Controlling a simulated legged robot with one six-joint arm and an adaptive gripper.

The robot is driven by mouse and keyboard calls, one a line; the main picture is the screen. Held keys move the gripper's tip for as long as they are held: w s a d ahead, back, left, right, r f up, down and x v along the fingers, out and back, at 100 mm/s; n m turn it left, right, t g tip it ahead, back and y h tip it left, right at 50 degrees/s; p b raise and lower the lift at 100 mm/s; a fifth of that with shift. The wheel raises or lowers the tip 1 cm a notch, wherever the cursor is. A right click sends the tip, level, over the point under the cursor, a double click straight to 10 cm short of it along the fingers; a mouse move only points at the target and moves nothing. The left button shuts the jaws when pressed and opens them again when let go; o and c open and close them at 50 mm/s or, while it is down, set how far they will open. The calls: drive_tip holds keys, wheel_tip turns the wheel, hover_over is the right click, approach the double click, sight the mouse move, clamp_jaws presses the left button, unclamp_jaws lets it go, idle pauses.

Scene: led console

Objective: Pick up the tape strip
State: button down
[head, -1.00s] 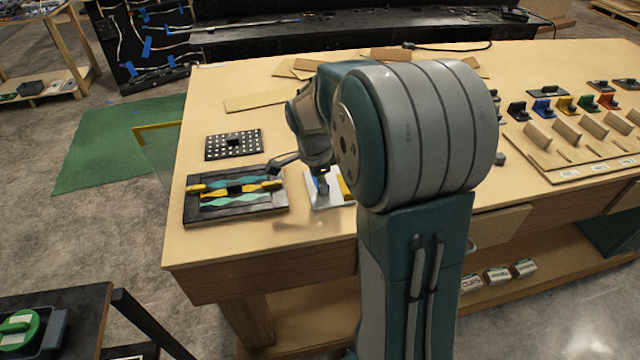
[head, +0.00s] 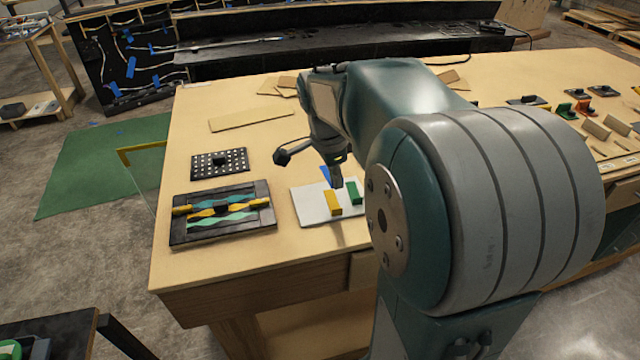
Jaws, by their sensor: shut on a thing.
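A white plate (head: 310,206) lies on the near part of the wooden table. A blue strip (head: 325,174), a yellow piece (head: 333,203) and a green piece (head: 353,191) show at it. I cannot tell which of them is the tape strip. My gripper (head: 337,181) points down over the back of the plate, right beside the blue strip and behind the yellow and green pieces. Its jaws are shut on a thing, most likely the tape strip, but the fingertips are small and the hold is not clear. Whether it is lifted off the plate cannot be told.
A dark frame with coloured wavy strips (head: 223,211) lies left of the plate, with a dotted black panel (head: 220,164) behind it. Flat wooden boards (head: 250,119) lie farther back. Small coloured holders (head: 565,110) stand at the right. My arm covers much of the table's middle.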

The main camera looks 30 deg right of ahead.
drive_tip(key=s+d+r, duration=0.4)
drive_tip(key=s+r, duration=0.2)
drive_tip(key=r, duration=0.1)
drive_tip(key=shift+s+r, duration=0.2)
drive_tip(key=shift+s, duration=0.2)
idle(0.4)
drive_tip(key=shift+s, duration=0.1)
